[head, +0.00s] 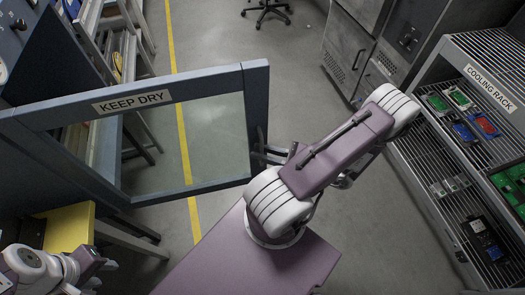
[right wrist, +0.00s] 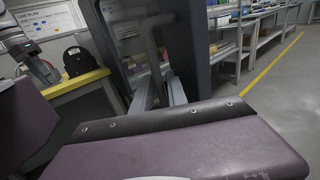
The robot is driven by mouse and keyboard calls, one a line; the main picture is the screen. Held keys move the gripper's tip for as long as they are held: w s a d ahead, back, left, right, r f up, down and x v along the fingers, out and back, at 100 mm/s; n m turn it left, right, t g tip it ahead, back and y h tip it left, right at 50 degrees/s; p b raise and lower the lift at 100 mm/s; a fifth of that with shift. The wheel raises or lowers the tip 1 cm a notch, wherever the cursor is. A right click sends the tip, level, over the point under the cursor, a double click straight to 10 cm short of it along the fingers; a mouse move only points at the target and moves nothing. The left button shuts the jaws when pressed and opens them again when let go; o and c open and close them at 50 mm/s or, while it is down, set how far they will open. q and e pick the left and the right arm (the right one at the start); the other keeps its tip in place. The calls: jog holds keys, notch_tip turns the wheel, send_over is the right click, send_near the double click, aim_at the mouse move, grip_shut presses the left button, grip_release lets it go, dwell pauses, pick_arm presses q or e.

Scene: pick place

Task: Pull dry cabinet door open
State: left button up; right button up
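The dry cabinet door (head: 188,186) is a blue-grey frame with a glass pane and a KEEP DRY label. In the head view it stands swung out from the cabinet at the left, its free edge near the picture's middle. My right gripper (head: 262,154) is at that free edge, its fingers around the grey bar handle (right wrist: 151,48) and seemingly closed on it. The right wrist view shows the handle between the fingers (right wrist: 160,92); the exact contact is partly hidden. My left gripper (head: 98,271) is low at the left, away from the door; its finger gap is unclear.
A yellow-topped bench (head: 68,228) stands at the lower left, below the door. A cooling rack (head: 447,150) with several circuit boards is at the right. Grey metal cabinets (head: 350,50) and a chair (head: 266,10) are at the back. The floor between is clear.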

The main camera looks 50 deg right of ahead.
jog(key=shift+o, duration=0.5)
jog(key=v, duration=0.9)
